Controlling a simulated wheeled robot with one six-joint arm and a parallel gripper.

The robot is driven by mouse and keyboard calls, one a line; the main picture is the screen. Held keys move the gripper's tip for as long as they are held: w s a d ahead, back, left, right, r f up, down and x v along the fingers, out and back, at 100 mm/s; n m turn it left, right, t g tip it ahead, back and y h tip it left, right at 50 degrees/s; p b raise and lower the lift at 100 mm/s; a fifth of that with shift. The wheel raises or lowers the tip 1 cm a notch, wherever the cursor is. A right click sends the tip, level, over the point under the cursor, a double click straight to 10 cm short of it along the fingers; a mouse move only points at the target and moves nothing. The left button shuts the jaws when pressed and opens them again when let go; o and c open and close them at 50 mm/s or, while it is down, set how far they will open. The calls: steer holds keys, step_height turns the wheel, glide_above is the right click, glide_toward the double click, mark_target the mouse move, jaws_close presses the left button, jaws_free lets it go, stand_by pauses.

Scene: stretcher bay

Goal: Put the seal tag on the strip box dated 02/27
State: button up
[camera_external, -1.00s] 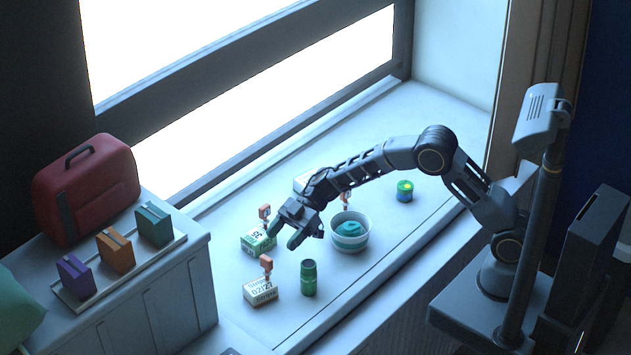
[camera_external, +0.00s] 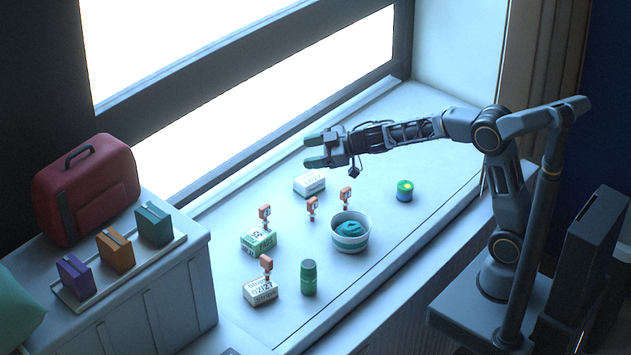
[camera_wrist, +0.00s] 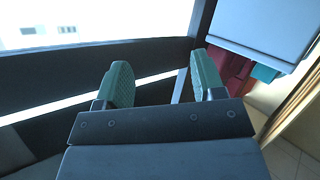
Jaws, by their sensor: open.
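The strip box dated 02/27 (camera_external: 260,294) is white and sits near the front left of the sill. An orange seal tag (camera_external: 267,262) stands upright at its back edge and appears to rest on its top. A green-and-white box (camera_external: 258,242) behind it has a similar tag (camera_external: 265,212) at its top. Two more tags, one (camera_external: 312,205) left of the bowl and one (camera_external: 346,195) behind it, stand upright on the sill. My gripper (camera_external: 316,149) is raised above the far white box (camera_external: 309,185), pointing left. Its green fingers are open and empty, also in the wrist view (camera_wrist: 158,85).
A green bottle (camera_external: 309,279) is right of the 02/27 box. A small green-blue can (camera_external: 404,191) stands right. A red case (camera_external: 87,190) and a tray (camera_external: 120,270) of coloured packs rest on the left cabinet.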

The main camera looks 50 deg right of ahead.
steer(key=s+d+r+m+g+h, duration=0.1)
steer(key=s+d+m+h, duration=0.75)
steer(key=s+d, duration=0.6)
steer(key=s+f+m+g, duration=0.1)
steer(key=s+f+g, duration=0.2)
steer(key=s, duration=0.5)
steer(key=s+d+f+m+g, duration=0.1)
steer(key=s+f+g, duration=0.2)
steer(key=s, duration=0.4)
steer(key=shift+s+d+g, duration=0.3)
steer(key=shift+s, duration=0.1)
